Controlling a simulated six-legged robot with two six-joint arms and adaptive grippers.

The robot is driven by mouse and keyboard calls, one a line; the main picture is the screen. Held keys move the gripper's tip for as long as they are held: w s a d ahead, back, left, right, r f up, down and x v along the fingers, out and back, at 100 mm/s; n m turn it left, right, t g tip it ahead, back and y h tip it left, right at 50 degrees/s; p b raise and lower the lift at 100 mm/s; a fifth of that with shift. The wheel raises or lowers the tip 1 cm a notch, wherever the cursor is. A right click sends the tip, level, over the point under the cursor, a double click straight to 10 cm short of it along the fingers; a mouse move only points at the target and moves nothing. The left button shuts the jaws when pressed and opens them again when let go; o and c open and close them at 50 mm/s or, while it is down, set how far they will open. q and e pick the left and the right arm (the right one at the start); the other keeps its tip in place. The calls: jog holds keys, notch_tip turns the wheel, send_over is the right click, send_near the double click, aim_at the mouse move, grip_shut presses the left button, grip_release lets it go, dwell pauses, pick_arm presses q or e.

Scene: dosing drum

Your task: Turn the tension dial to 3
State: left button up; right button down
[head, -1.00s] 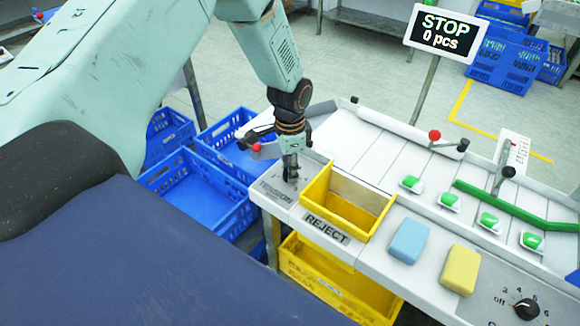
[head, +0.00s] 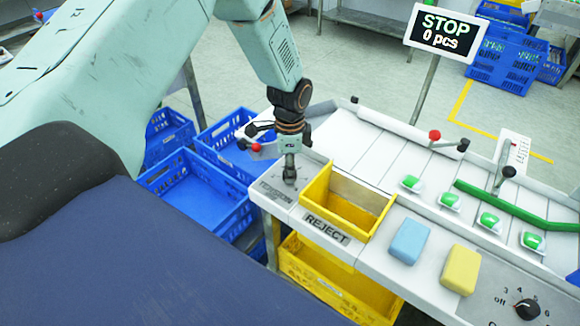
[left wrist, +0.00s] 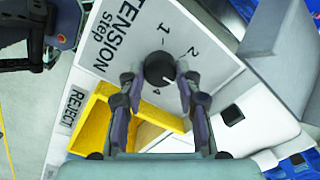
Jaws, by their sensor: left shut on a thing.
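The tension dial is a round black knob (left wrist: 160,70) on a light grey panel, between my left gripper's fingers in the left wrist view. The numbers 1, 2 and 4 show around it; a 3 does not show, and the right-hand finger covers part of the scale. A short white mark on the knob points to the lower right. My left gripper (left wrist: 159,75) is shut on the knob from both sides. My right gripper is not in view.
A yellow reject bin (head: 316,188) stands close beside the panel. A blue block (head: 409,242) and a yellow block (head: 460,269) lie on the bench. Another black dial (head: 526,309) is at lower right. A red-knobbed lever (head: 256,147) is near my left wrist. The sign (head: 446,31) reads STOP, 0 pcs.

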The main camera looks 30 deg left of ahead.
pick_arm(q)
jog(key=o, duration=1.2)
jog(key=shift+c, duration=0.2)
jog(key=shift+r, duration=0.15)
notch_tip(320, 180, up, 12)
jog(key=shift+f, duration=0.2)
jog(key=shift+s, duration=0.1)
